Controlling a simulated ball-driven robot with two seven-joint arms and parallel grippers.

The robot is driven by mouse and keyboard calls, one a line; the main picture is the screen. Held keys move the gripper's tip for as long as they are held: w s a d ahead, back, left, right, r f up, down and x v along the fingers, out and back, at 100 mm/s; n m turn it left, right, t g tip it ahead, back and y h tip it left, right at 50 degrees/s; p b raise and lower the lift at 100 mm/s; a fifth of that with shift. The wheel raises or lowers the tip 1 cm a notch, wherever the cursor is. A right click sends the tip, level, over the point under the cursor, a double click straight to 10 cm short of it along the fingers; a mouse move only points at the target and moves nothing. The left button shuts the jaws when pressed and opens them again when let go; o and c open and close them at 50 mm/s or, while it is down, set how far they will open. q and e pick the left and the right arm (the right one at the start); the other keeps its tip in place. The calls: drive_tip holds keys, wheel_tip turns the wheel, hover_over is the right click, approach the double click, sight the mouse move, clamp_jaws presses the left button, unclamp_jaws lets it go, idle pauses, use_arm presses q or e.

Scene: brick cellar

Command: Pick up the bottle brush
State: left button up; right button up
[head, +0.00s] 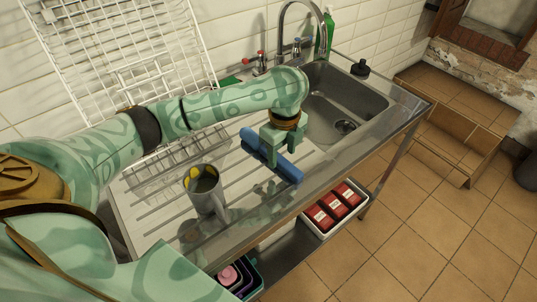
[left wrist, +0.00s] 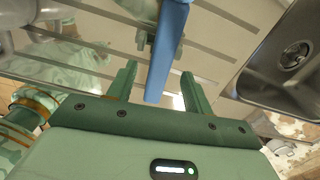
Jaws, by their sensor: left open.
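A long blue object, which I take to be the bottle brush (head: 287,172), lies on the ribbed steel drainboard left of the sink basin. No bristles can be made out. My left gripper (head: 281,153) is over it, pointing down. In the left wrist view the blue brush (left wrist: 168,45) runs between the two spread fingers of the left gripper (left wrist: 158,72), with a gap on each side. The left gripper is open and not closed on it. My right gripper is not in view.
A white wire rack (head: 115,50) leans on the wall.

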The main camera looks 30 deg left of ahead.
use_arm(q)
wheel_tip(320, 180, down, 2)
drive_tip(key=shift+w+f+b, duration=0.1)
drive_tip(key=shift+f+b, duration=0.1)
drive_tip(key=shift+b, duration=0.1)
drive_tip(key=shift+r, duration=0.2)
drive_tip(key=shift+c, duration=0.3)
drive_tip(key=c, duration=1)
drive_tip(key=shift+r, duration=0.1)
